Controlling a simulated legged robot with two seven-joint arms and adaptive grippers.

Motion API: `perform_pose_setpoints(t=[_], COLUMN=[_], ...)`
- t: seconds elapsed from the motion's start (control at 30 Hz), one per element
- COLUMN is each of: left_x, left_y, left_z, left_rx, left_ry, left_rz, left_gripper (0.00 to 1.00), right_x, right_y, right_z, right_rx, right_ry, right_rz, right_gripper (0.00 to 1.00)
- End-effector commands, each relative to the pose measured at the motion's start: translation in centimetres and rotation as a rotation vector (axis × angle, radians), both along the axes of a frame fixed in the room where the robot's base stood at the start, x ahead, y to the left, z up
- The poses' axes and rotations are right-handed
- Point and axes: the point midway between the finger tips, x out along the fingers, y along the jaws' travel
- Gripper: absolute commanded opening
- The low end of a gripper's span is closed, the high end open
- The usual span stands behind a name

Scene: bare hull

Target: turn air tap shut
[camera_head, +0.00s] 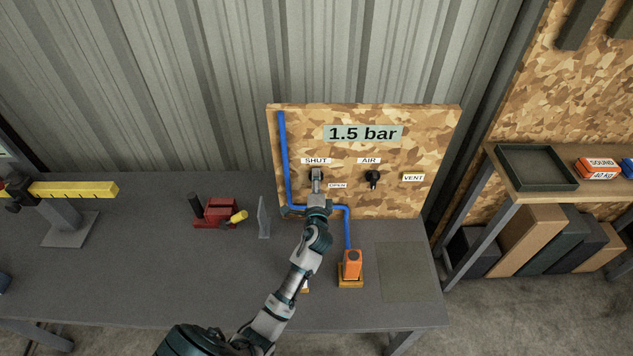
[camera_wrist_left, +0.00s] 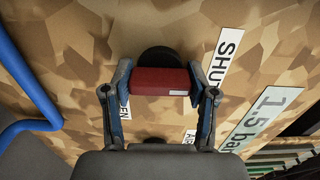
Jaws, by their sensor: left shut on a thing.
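A wooden panel (camera_head: 430,140) stands at the back of the bench and carries a tap under a "SHUT" label (camera_head: 316,161), with an "OPEN" label (camera_head: 337,185) to its lower right. In the left wrist view the tap's dark red handle (camera_wrist_left: 160,81) lies between my fingers, with a black round base behind it. My left gripper (camera_head: 316,183) is shut on this handle; it also shows in the wrist view (camera_wrist_left: 158,88). The gripper hides most of the tap in the head view. My right gripper is not in view.
A black knob (camera_head: 373,179) sits right of the tap, between "AIR" and "VENT" labels. A display (camera_head: 362,133) reads 1.5 bar. A blue hose (camera_head: 284,160) runs down to an orange block (camera_head: 352,263). A red tool (camera_head: 218,212) lies left on the bench.

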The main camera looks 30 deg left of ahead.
Motion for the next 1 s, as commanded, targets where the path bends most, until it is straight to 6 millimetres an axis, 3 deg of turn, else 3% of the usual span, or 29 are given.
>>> perform_pose_setpoints(t=[0.03, 0.13, 0.57, 1.0], left_x=[-0.1, -0.1, -1.0, -8.6], left_y=[-0.1, -0.1, -0.6, -5.3], left_z=[-1.0, -0.9, -0.4, -0.6], left_rx=[-0.01, -0.008, -0.003, -0.007], left_ry=[0.018, 0.016, 0.006, 0.011], left_rz=[0.002, 0.002, -0.001, 0.0], left_gripper=[0.6, 0.83, 0.83, 0.83], right_x=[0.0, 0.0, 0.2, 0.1], right_y=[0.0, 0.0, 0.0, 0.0], right_z=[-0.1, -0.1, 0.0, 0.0], right_rx=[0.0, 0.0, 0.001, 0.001], right_ry=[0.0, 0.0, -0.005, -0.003], right_rz=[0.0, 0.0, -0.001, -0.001], right_gripper=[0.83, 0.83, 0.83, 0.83])
